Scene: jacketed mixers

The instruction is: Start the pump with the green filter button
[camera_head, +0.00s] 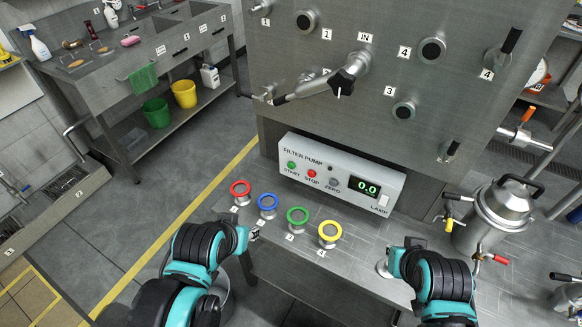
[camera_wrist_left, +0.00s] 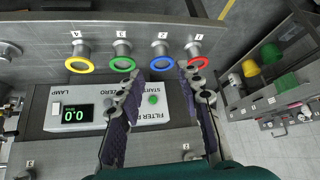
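The filter pump box (camera_head: 341,176) is a white panel at the foot of the steel wall, with a display reading 0.0. Its green START button (camera_head: 291,165) is at the left end, beside the red STOP button (camera_head: 312,173) and the grey ZERO button (camera_head: 334,183). In the left wrist view the green button (camera_wrist_left: 153,100) shows between the fingers of my left gripper (camera_wrist_left: 161,76), which are spread and empty. In the head view my left gripper (camera_head: 254,234) is small, near the bench's left edge. My right gripper (camera_head: 386,266) is low, mostly hidden by its arm.
Red (camera_head: 240,188), blue (camera_head: 268,202), green (camera_head: 298,216) and yellow (camera_head: 330,232) rings stand on the bench in front of the box. A steel vessel (camera_head: 498,212) with valves stands at right. Valve handles (camera_head: 341,83) project from the wall above.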

